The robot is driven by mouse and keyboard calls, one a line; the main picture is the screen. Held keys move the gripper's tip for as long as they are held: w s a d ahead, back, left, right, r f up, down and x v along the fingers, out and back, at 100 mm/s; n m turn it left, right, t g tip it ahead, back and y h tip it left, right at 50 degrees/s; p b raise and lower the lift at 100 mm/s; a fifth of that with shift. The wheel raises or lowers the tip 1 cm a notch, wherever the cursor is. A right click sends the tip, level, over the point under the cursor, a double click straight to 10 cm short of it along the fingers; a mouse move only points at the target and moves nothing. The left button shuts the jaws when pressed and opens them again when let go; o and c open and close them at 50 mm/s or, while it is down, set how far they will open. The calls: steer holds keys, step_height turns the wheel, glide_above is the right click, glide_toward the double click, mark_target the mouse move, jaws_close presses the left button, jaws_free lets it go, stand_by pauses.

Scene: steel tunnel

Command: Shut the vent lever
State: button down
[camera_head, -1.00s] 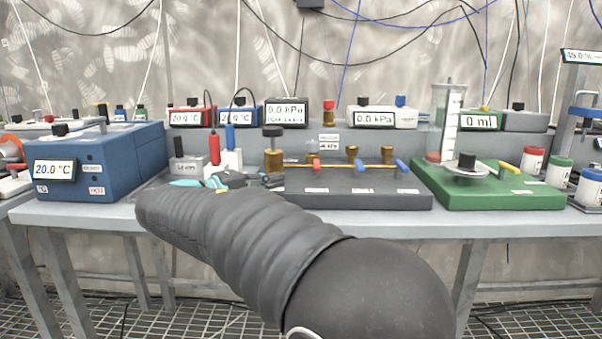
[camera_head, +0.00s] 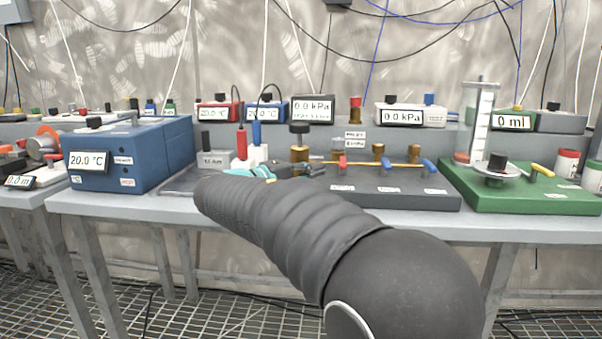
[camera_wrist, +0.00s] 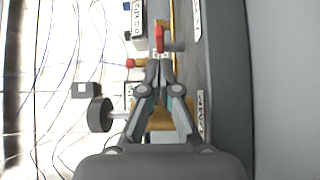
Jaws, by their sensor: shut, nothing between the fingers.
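A dark board (camera_head: 395,197) on the bench carries a brass pipe with a red lever (camera_head: 343,163) at its left and a blue lever (camera_head: 429,165) at its right. Their labels are too small to read, so I cannot tell from them which is the vent lever. My gripper (camera_head: 318,170) is shut and empty, just left of the red lever. In the wrist view my gripper (camera_wrist: 159,60) has its closed fingertips right by the red lever (camera_wrist: 159,38). I cannot tell whether they touch it.
A brass valve with a black knob (camera_head: 300,145) stands just behind my gripper. It also shows beside the fingers in the wrist view (camera_wrist: 100,115). A blue heater box (camera_head: 130,155) is at the left. A green board (camera_head: 520,195) with a clear cylinder is at the right.

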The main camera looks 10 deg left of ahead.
mark_target(327, 182)
steer(key=shift+x, duration=2.1)
steer(key=shift+s+f, duration=0.1)
